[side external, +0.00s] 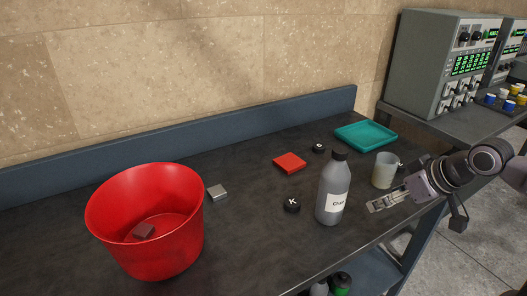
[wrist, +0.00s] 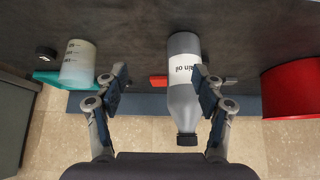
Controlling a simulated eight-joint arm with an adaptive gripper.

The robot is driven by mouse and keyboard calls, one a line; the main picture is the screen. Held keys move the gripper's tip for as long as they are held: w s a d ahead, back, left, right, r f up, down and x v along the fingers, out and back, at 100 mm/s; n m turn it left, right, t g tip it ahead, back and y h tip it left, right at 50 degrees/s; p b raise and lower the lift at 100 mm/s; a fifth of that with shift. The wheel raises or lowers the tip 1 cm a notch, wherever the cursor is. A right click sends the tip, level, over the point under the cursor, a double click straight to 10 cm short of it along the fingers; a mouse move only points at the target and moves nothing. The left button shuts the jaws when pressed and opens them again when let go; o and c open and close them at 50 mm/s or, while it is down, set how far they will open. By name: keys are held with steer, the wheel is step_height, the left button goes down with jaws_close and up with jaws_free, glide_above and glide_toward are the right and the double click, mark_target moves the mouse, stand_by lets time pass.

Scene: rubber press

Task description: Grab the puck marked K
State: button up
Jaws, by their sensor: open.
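The black puck marked K (side external: 292,205) lies flat on the dark bench in the side view, just left of the grey bottle (side external: 333,190). I cannot make it out in the wrist view, where the bottle (wrist: 184,90) stands large ahead of my right finger. My gripper (side external: 376,206) is at the bench's right front, right of the bottle and apart from the K puck. In the wrist view my gripper (wrist: 159,76) has its two fingers wide apart with nothing held between them.
A beaker (side external: 384,170) stands near my gripper, with another dark puck (side external: 402,164) partly hidden behind it. A puck marked O or similar (side external: 318,148), red square (side external: 289,163), teal tray (side external: 366,135), metal block (side external: 217,192) and red bucket (side external: 180,240) also occupy the bench.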

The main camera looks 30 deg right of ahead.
step_height(320, 180, up, 6)
steer(key=w+a+r+n+g, duration=0.1)
steer(key=w+n, duration=0.1)
steer(key=w, duration=0.1)
steer(key=w+a+r+n+g, duration=0.1)
steer(key=w+a+n, duration=0.1)
steer(key=w, duration=0.1)
steer(key=w+a+r+n+g, duration=0.1)
steer(key=w+n, duration=0.2)
steer(key=shift+w+a+r+g, duration=0.25)
steer(key=shift+w+r+g, duration=0.05)
steer(key=w+a+f+n+g, duration=0.35)
steer(key=w+a+n, duration=0.3)
steer(key=w, duration=0.25)
steer(key=n, duration=0.1)
glide_above(293, 202)
step_height(293, 202, down, 5)
steer(key=shift+f, duration=5.7)
steer(key=c, duration=1.2)
